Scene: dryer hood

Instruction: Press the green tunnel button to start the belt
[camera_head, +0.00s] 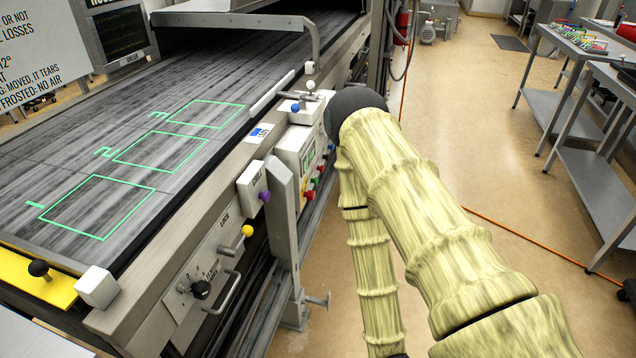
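A pale control panel (297,148) is mounted on the near side of the machine, left of my arm. It has a small display and several small coloured buttons along its lower right edge. A green one (311,183) seems to sit among red ones, but they are too small to tell apart well. The belt (60,170) is grey and streaked, with three green numbered outlines; it runs back under the hood. My arm in its pale yellow sleeve reaches up beside the panel. My gripper is not visible, so its state and its distance from the button are hidden.
A purple knob (264,196), a yellow knob (247,231), a blue knob (295,108) and a rotary switch (200,289) are on the machine's side. A grey upright post (281,215) stands near the panel. Steel tables (592,140) stand right; the floor between is mostly clear, with an orange cable.

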